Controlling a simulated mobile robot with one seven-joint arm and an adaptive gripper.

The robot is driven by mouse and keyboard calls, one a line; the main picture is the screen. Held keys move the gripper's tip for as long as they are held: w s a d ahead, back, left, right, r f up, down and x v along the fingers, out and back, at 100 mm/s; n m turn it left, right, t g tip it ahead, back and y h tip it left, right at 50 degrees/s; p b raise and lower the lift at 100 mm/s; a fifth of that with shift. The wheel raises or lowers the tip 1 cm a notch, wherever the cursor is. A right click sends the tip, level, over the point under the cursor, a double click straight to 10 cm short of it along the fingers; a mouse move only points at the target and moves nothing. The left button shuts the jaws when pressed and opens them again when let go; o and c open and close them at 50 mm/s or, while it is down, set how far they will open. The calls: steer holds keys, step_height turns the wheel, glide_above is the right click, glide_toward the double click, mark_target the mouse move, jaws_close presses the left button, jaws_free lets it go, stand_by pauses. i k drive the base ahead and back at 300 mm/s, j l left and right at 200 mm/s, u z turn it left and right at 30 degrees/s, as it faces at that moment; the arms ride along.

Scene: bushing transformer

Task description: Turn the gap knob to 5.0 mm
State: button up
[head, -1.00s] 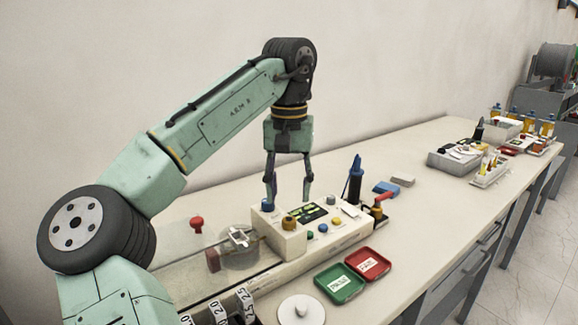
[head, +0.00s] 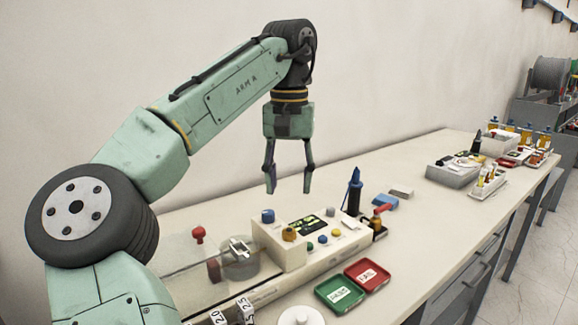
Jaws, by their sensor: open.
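A cream control box (head: 287,259) stands on the bench with a dark display (head: 308,225) on its top. A blue knob (head: 268,215) sits at its back left corner, and an orange-brown knob (head: 289,234) sits in front of the display. I cannot tell which one is the gap knob, nor read the display or any scale. My gripper (head: 289,189) points down, open and empty, above the back of the box. Its left finger is above the blue knob, apart from it.
Left of the box is a clear-covered fixture with a red knob (head: 198,234) and a metal clamp (head: 239,247). Green (head: 336,303) and red (head: 379,285) trays lie in front right. A dark blue upright tool (head: 354,190) stands right.

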mark_target(267, 215)
steer(key=k, duration=0.95)
